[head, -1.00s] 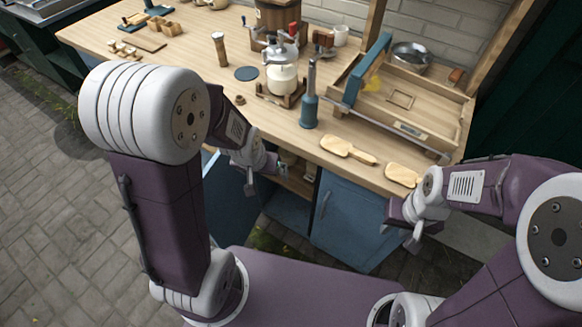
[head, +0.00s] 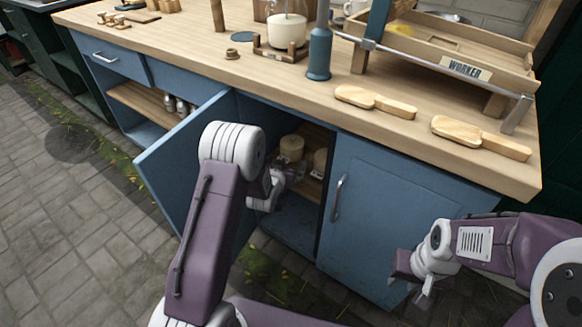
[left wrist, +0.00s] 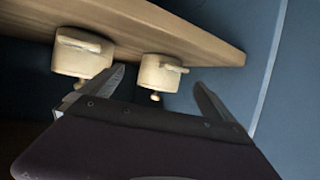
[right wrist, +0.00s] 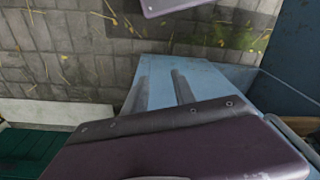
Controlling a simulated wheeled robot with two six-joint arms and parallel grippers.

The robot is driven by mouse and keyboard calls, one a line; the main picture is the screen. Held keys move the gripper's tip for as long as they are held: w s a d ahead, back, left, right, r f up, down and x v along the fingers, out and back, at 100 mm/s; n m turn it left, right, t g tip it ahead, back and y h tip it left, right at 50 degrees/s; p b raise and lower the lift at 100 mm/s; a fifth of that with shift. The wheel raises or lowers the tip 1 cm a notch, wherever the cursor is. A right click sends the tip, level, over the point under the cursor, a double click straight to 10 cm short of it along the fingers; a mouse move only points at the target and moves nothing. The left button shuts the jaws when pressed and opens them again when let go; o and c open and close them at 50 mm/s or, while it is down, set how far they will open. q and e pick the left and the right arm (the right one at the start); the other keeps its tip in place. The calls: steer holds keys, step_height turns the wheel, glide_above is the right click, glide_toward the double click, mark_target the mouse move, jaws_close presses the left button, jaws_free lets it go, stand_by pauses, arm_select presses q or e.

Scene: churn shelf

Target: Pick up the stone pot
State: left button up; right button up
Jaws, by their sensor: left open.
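Two pale cream lidded pots stand on the wooden shelf inside the open blue cabinet, a left pot (head: 291,149) and a right pot (head: 320,161). I cannot tell which one is the stone pot. My left gripper (head: 280,178) reaches into the cabinet opening, just in front of the pots. In the left wrist view, its open, empty fingers (left wrist: 153,92) spread either side of one pot (left wrist: 160,74), apart from it. The other pot (left wrist: 82,58) is beside the left finger. My right gripper (head: 424,288) hangs low before the cabinet's right door; its jaws are unclear.
The open left door (head: 180,155) stands left of my left arm. The closed right door (head: 385,205) bounds the opening. The shelf edge (left wrist: 200,48) runs close to the left fingers.

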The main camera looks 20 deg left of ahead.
mark_target(289, 157)
arm_select(q)
steer(key=shift+w+r, duration=0.1)
steer(key=shift+w, duration=0.05)
steer(key=b+x, duration=0.1)
steer(key=x, duration=0.1)
steer(key=shift+w+f, duration=0.25)
steer(key=shift+f, duration=0.05)
steer(key=shift+w, duration=0.45)
steer(key=shift+w+a+f+b, duration=0.1)
steer(key=shift+w+f+b, duration=0.15)
steer(key=shift+b, duration=0.15)
steer(key=b+x, duration=0.2)
steer(key=x, duration=0.2)
steer(key=shift+w+a+b, duration=0.15)
steer(key=shift+b, duration=0.25)
steer(key=shift+w, duration=0.15)
steer(key=shift+r, duration=0.1)
steer(key=shift+r, duration=0.1)
steer(key=c, duration=1.3)
